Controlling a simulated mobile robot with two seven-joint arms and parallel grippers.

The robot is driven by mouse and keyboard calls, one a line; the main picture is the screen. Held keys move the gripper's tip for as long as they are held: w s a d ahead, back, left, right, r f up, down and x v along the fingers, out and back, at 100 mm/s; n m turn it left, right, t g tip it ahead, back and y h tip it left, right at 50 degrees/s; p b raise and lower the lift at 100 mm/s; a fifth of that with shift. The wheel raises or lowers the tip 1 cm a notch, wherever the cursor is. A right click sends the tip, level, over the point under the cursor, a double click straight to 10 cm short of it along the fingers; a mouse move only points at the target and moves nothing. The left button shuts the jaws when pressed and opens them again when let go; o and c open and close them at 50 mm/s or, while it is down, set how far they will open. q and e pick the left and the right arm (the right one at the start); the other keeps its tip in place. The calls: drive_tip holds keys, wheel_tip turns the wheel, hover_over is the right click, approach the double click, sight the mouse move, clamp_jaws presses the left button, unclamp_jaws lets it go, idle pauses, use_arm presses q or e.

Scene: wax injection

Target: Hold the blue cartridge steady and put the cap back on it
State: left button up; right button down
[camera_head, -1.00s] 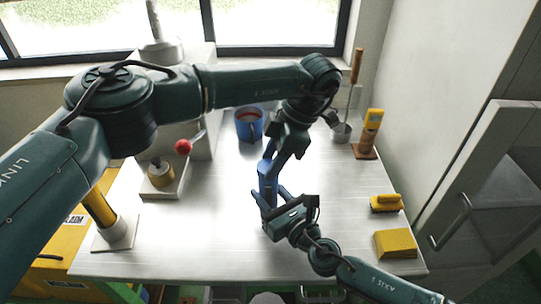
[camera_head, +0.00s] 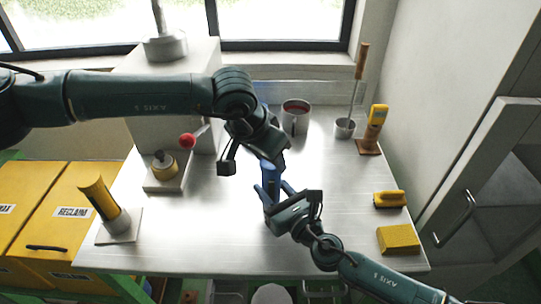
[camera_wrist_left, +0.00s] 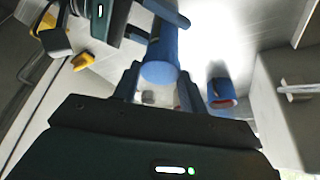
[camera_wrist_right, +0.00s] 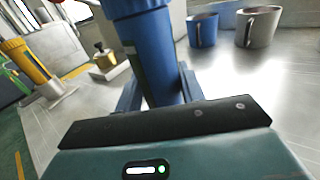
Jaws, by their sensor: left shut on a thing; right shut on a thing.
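The blue cartridge (camera_head: 270,177) stands roughly upright above the table, held by my right gripper (camera_head: 270,197), which is shut on its side. In the right wrist view the cartridge body (camera_wrist_right: 160,60) rises between the fingers, with a wider ribbed blue cap (camera_wrist_right: 140,8) in line on its top, cut off by the frame edge. My left gripper (camera_head: 275,158) is directly above the cartridge. In the left wrist view a round blue end, apparently the cap (camera_wrist_left: 159,73), lies between its fingers. The left arm partly hides this join, so I cannot tell how firmly the cap is seated.
A grey mug (camera_head: 296,117) and a blue mug (camera_wrist_right: 203,31) stand behind the cartridge. A brush (camera_head: 390,199) and yellow block (camera_head: 398,240) are right. The front-left tabletop (camera_head: 190,240) is clear.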

use_arm(q)
drive_tip(key=o, duration=0.9)
drive_tip(key=shift+o, duration=0.2)
drive_tip(key=shift+r, duration=2.2)
